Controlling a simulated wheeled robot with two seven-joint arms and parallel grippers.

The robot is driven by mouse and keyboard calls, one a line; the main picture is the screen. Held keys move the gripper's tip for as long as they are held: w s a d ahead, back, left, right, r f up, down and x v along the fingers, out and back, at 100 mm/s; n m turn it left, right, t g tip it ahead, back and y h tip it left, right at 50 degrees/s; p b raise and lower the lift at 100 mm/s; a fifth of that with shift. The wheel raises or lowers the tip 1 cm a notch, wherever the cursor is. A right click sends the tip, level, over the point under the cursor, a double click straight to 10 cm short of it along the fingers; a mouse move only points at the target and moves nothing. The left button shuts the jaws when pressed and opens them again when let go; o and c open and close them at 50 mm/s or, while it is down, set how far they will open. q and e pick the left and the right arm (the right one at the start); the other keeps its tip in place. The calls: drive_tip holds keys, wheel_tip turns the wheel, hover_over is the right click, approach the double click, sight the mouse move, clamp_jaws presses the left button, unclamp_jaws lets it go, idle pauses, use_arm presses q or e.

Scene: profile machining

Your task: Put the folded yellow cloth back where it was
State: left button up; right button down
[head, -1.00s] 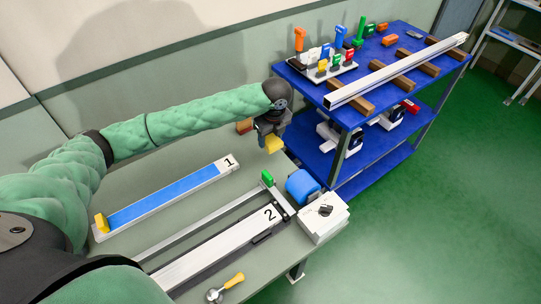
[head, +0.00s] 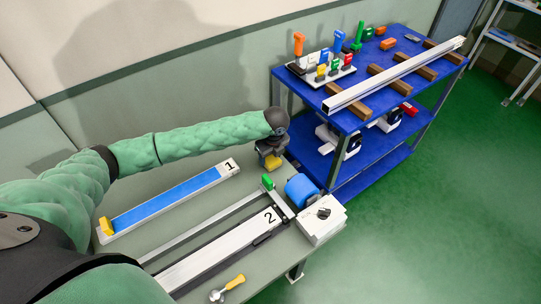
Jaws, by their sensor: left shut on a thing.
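The folded yellow cloth (head: 273,163) is a small yellow block shape in the head view. My left gripper (head: 270,156) points down and is shut on it. They are at the far end of the grey workbench (head: 178,238), just right of the end of the rail marked 1. The cloth is low over the bench top; I cannot tell if it touches. My right gripper is not in view.
Rail 1 (head: 170,202) with its blue strip and rail 2 (head: 215,256) lie on the bench. A green block (head: 267,182), blue roll (head: 301,190) and white box (head: 322,222) are close by. A blue trolley (head: 345,115) stands behind.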

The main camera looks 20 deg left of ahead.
sight(273, 161)
use_arm(q)
drive_tip(key=shift+f, duration=0.1)
drive_tip(key=o, duration=0.9)
drive_tip(key=shift+o, duration=0.2)
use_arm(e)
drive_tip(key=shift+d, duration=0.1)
use_arm(q)
drive_tip(key=shift+r, duration=0.45)
wheel_tip(273, 161, up, 11)
drive_tip(key=d+b, duration=0.1)
drive_tip(key=b, duration=0.3)
drive_tip(key=shift+s+r, duration=0.15)
drive_tip(key=shift+s, duration=0.25)
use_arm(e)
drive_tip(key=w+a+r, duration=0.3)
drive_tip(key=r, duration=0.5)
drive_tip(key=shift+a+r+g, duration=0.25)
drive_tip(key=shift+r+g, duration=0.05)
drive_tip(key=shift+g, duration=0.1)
use_arm(q)
drive_tip(key=shift+d, duration=0.1)
